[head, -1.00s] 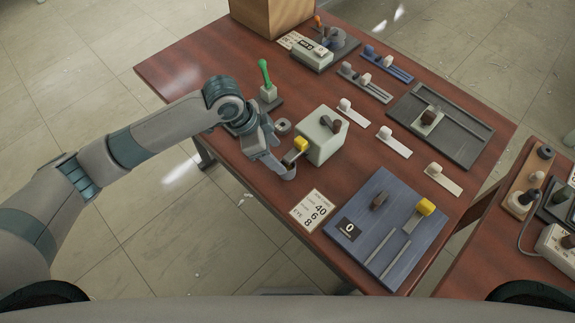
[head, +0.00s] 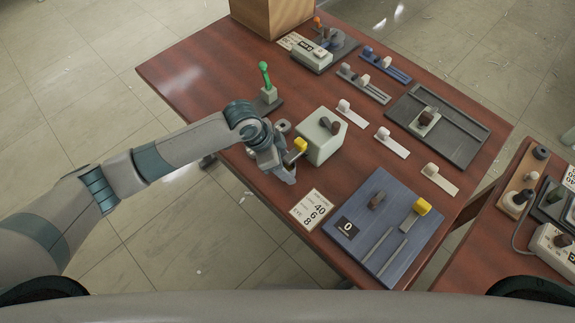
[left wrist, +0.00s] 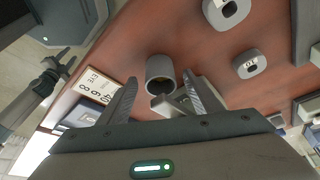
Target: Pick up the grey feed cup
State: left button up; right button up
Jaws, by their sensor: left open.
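The grey feed cup (left wrist: 160,72) shows in the left wrist view as a short grey cylinder with a dark open mouth. It stands on the red-brown table between the lines of my left gripper's two fingers (left wrist: 160,82), with a gap at each side. In the head view my left gripper (head: 287,177) is low over the table's near left edge, and I cannot make out the cup there; the gripper seems to hide it. My left gripper is open and empty.
A pale box with a yellow lever (head: 318,145) stands close right of the gripper. A number card (head: 310,208) and a blue panel (head: 365,245) lie nearer. A green-handled joystick (head: 266,85) stands behind. Two grey ring-like pieces (left wrist: 228,12) (left wrist: 249,64) lie beyond the cup.

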pick_arm(q)
jog(key=shift+x, duration=0.8)
pick_arm(e)
jog(key=shift+r, duration=0.15)
pick_arm(q)
jog(key=shift+c, duration=0.7)
jog(key=c, duration=1.1)
jog(key=shift+r, duration=0.1)
jog(key=shift+c, duration=0.2)
